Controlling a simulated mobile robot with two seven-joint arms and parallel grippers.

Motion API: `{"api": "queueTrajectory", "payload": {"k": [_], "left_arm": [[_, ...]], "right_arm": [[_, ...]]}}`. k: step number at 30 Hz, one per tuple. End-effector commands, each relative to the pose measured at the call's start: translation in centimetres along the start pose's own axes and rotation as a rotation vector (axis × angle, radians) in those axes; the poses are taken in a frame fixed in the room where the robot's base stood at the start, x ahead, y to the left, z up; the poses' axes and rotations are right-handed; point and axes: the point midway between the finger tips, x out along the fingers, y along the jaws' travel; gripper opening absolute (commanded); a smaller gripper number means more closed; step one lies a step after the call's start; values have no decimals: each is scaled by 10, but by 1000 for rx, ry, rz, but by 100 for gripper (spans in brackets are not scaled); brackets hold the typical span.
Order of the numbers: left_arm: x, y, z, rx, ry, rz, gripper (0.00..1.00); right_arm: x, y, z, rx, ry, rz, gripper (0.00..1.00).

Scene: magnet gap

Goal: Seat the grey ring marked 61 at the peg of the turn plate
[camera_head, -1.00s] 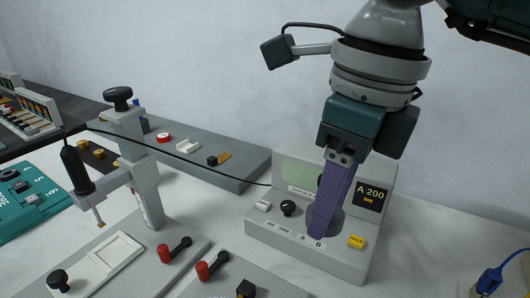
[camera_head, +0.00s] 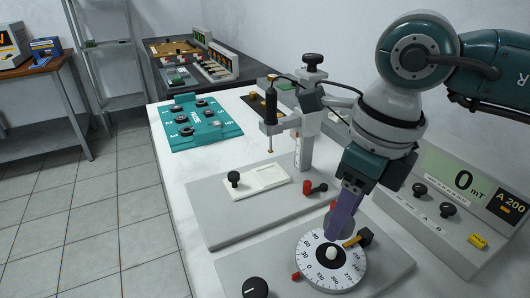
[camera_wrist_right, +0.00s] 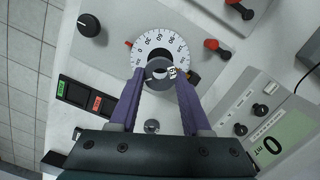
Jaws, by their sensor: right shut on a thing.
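My right gripper (camera_head: 336,232), with long purple fingers, points down just behind the white peg (camera_head: 330,253) of the turn plate (camera_head: 312,278). The plate is a white disc with a number scale and a dark centre. In the right wrist view the fingers (camera_wrist_right: 160,82) are shut on the grey ring (camera_wrist_right: 157,84). A small white label shows on the ring, its number hard to read. There the ring overlaps the dark middle of the turn plate (camera_wrist_right: 150,45). In the head view the fingers partly hide the ring, and the peg stands clear in front. My left gripper is out of view.
A meter console (camera_head: 455,205) reading 0 mT stands to the right. A black knob (camera_head: 255,288) and an orange-and-black part (camera_head: 362,238) sit near the disc. A stand with a hanging probe (camera_head: 270,110) rises behind. A teal tray (camera_head: 198,125) lies farther back.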

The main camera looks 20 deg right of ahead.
Motion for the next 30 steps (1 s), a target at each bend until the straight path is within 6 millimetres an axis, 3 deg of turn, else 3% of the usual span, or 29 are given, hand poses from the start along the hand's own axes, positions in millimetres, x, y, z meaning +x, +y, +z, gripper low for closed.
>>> {"api": "queueTrajectory", "payload": {"k": [11, 30], "left_arm": [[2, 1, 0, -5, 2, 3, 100], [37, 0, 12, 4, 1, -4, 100]], "right_arm": [[1, -1, 0, -1, 1, -2, 0], [42, 0, -5, -1, 1, 0, 0]]}}
